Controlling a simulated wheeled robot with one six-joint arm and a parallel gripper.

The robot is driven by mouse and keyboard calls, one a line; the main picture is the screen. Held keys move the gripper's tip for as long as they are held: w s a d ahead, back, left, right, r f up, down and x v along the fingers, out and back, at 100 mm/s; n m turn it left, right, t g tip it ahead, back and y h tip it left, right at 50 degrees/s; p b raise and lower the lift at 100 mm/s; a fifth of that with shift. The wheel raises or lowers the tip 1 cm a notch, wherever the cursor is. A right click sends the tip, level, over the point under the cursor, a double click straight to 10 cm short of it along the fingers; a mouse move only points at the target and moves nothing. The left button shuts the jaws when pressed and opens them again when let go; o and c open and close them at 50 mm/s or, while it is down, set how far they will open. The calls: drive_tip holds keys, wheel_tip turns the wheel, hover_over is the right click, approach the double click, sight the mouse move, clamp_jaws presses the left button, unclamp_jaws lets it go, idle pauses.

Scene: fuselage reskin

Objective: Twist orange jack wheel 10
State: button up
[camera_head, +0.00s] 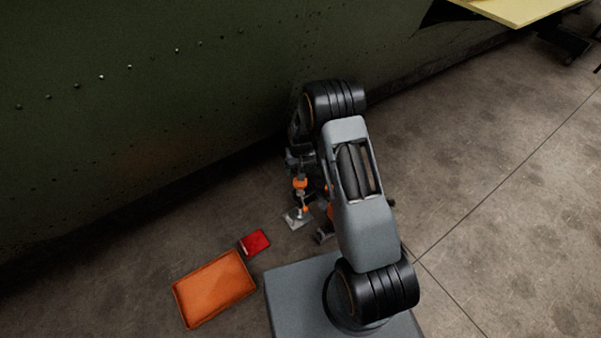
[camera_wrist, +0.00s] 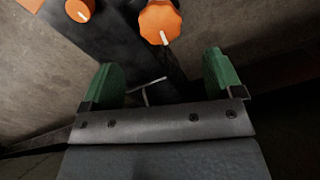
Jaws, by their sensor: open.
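An orange faceted wheel (camera_wrist: 160,22) with a pale mark shows at the top of the wrist view, beyond my fingertips. A second, smaller-looking orange wheel (camera_wrist: 80,10) with a pale mark is at the upper left. No number is readable on either. My gripper (camera_wrist: 165,80) is open, with its two green fingers apart and no wheel between them. A thin T-shaped metal piece (camera_wrist: 147,90) shows in the gap. In the head view, an orange part (camera_head: 300,183) stands on a jack beside the dark green wall, and my arm hides part of this area.
An orange tray (camera_head: 215,288) and a small red box (camera_head: 255,242) lie on the floor left of my base. The riveted green fuselage wall (camera_head: 130,100) is close behind the jack. A yellow panel (camera_head: 515,8) is at the upper right.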

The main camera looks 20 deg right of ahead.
drive_tip(key=shift+r+p, duration=0.45)
drive_tip(key=shift+r, duration=1.7)
drive_tip(key=shift+s+d, duration=0.1)
